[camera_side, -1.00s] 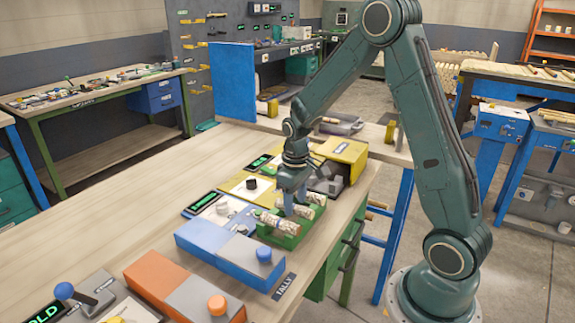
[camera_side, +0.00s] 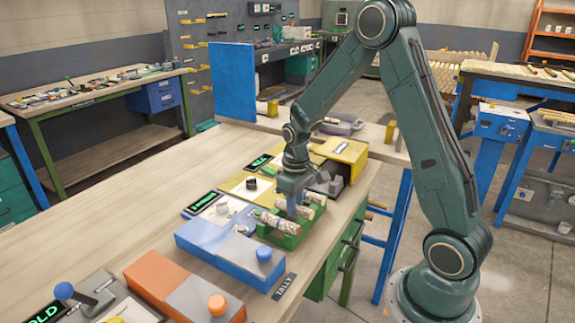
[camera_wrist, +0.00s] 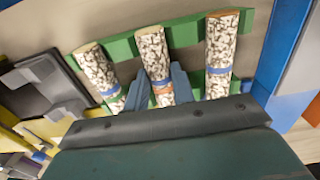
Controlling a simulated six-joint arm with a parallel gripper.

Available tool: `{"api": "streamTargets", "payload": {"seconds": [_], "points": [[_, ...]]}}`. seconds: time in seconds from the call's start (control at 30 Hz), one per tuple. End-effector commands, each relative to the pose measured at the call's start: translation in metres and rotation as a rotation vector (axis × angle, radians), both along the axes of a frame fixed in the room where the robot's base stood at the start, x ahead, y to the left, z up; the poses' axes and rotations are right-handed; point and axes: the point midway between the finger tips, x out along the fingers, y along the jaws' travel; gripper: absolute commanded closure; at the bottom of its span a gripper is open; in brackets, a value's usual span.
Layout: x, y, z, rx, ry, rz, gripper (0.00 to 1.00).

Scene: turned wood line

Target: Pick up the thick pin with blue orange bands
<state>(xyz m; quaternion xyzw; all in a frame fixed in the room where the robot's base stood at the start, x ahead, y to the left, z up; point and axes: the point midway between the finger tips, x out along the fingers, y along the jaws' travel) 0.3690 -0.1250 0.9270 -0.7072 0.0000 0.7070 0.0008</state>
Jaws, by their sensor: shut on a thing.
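Three speckled black-and-white pins lie side by side across a green rack (camera_side: 291,241), also seen in the wrist view (camera_wrist: 187,33). The middle pin (camera_wrist: 153,52) has a blue band and an orange band close together. My gripper (camera_wrist: 157,79) is shut on it, one blue-grey finger on each side at the bands. The left pin (camera_wrist: 96,66) and the thicker-looking right pin (camera_wrist: 221,43) each show a blue band; their lower ends are hidden by my gripper. In the side view my gripper (camera_side: 291,210) is down at the rack, and the middle pin is mostly covered.
A blue and grey box with a blue button (camera_side: 264,254) stands in front of the rack. An orange and grey box (camera_side: 162,282) is nearer the camera. A yellow box (camera_side: 343,152) and a dark grey holder (camera_side: 327,183) stand behind. The bench's left part is clear.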

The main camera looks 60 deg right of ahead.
Motion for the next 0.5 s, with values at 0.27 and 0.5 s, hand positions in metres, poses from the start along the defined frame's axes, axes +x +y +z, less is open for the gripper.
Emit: {"api": "streamTargets", "payload": {"seconds": [0.27, 0.5], "points": [[0.0, 0.0, 0.001, 0.0, -0.001, 0.0, 0.98], [0.001, 0.0, 0.015, -0.001, -0.004, 0.0, 0.98]]}}
